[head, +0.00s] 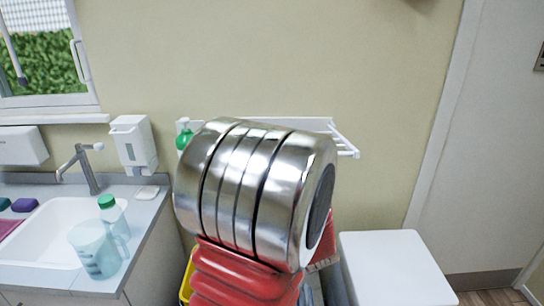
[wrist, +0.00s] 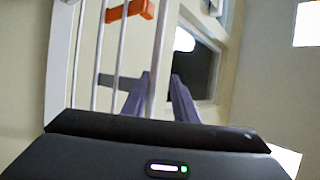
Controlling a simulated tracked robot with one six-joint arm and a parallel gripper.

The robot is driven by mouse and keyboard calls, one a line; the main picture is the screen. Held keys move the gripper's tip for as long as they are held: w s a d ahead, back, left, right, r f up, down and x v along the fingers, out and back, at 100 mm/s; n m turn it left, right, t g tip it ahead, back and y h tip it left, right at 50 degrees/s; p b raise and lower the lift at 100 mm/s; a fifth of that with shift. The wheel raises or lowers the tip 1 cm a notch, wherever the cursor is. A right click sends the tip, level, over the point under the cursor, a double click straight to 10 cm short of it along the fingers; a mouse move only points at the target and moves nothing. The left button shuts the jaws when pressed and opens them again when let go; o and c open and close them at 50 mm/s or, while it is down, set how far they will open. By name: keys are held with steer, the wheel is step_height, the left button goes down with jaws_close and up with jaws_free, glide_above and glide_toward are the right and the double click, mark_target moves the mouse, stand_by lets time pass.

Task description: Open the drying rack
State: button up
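The white drying rack (head: 343,142) is on the wall in the head view, behind my arm, which hides most of it. Its right end, with several thin rods, sticks out past my arm. In the wrist view, several white rack bars (wrist: 122,48) run up the left and middle. My gripper (wrist: 161,76) shows there with two purple fingers, one on each side of a white bar (wrist: 160,45). The fingers stand apart, with a narrow gap beside the bar, so the gripper looks open around it. My gripper is hidden in the head view.
An orange thing (wrist: 130,10) is near the bars in the wrist view. In the head view, a sink counter (head: 150,215) with a jug (head: 95,250) and a green-capped bottle (head: 112,215) is at left. A white box-like surface (head: 392,265) is at lower right.

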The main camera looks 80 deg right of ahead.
steer(key=shift+o, duration=0.8)
step_height(320, 180, up, 7)
steer(key=shift+a, duration=0.1)
steer(key=o, duration=0.3)
steer(key=shift+r, duration=0.65)
steer(key=shift+o, duration=0.2)
steer(key=shift+c, duration=0.2)
